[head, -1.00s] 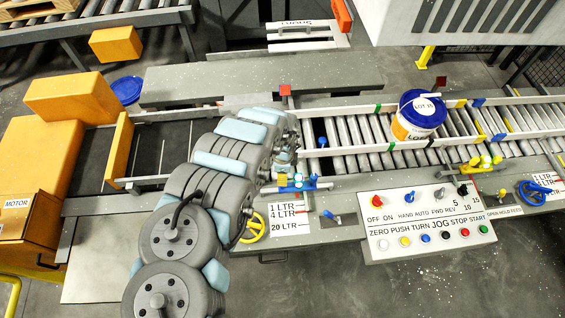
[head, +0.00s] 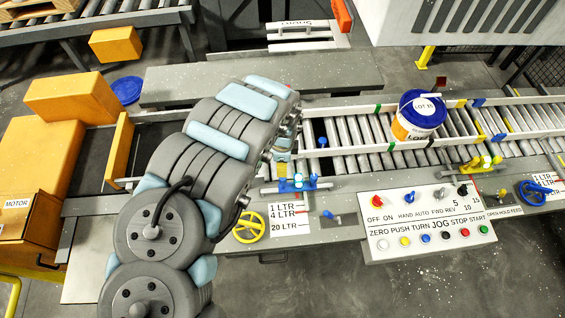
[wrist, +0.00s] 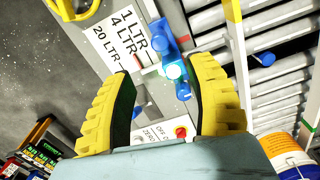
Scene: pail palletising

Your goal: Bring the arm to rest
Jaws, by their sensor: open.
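My gripper (wrist: 165,105) shows in the wrist view with its two yellow ribbed fingers spread apart and nothing between them. Beyond the fingers are the size label plate (wrist: 118,40), a blue valve fitting (wrist: 168,50) and part of the control panel (wrist: 160,130). In the head view my grey arm reaches over the left part of the conveyor bench, and the arm hides the gripper there.
The control panel (head: 430,222) with knobs and buttons fronts the bench. A yellow handwheel (head: 250,227) and blue valve (head: 297,184) lie close beside my arm. Orange boxes (head: 72,97) and an orange plate (head: 119,150) stand left. A blue lid (head: 127,90) lies behind.

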